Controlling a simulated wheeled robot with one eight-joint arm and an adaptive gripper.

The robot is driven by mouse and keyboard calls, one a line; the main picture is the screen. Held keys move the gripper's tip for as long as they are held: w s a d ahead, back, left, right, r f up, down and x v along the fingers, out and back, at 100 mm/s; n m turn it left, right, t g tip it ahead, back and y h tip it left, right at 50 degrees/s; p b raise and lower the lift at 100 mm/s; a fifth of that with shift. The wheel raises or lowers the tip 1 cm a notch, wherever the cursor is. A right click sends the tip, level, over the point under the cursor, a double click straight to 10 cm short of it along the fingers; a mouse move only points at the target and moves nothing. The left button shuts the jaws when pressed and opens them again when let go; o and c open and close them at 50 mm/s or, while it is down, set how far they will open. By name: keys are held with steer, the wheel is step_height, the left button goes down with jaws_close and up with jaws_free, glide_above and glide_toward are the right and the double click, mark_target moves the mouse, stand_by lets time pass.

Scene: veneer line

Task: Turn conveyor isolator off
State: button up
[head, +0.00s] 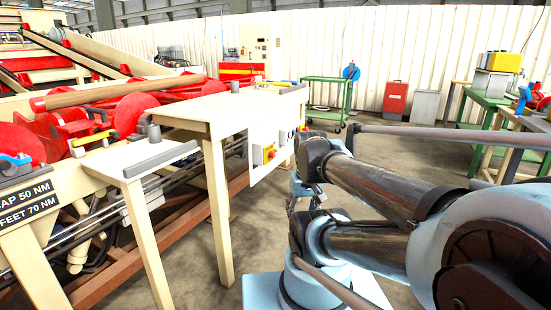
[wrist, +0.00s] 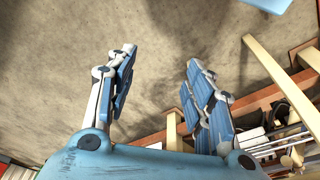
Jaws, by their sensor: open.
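A yellow switch box with a red knob (head: 268,153), which looks like the conveyor isolator, is on the cream side panel below the bench in the head view. A paler box with small controls sits just right of it. The knob's exact setting is too small to tell. My gripper (wrist: 160,65) is open and empty in the wrist view, with bare concrete floor between its fingers. In the head view my arm reaches to just right of the panel, and its end is hard to make out among the links. The isolator is not recognisable in the wrist view.
The cream bench (head: 195,108) and its legs stand left of my arm. Red rollers and machinery lie beyond it. A green trolley (head: 327,95) and a red cabinet (head: 395,98) stand at the back. The floor (head: 225,225) between bench and arm is clear.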

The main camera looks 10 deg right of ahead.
mark_target(275, 155)
steer(key=w+a+r+m+t+y, duration=0.1)
steer(key=w+r+m+y, duration=0.2)
steer(key=w, duration=0.7)
steer(key=w+a+r+m+y, duration=0.1)
steer(key=w+m+y, duration=0.3)
steer(key=w, duration=0.5)
steer(key=w+a+r+m+t+y, duration=0.1)
steer(key=w+r+m, duration=0.3)
steer(key=w, duration=0.6)
steer(key=w+d+f+m+t+y, duration=0.1)
steer(key=w+d+f+m+y, duration=0.15)
steer(key=w, duration=0.35)
steer(key=w+d+f+m+t+y, duration=0.1)
steer(key=w+d+f+m+t, duration=0.1)
steer(key=w+d+m, duration=0.3)
steer(key=w+d+f+m+t+y, duration=0.3)
steer(key=w+d+f+m, duration=0.2)
steer(key=w+d+f, duration=0.3)
steer(key=x, duration=1.5)
steer(key=shift+a+r, duration=0.15)
steer(key=shift+r, duration=0.25)
steer(key=c, duration=1.1)
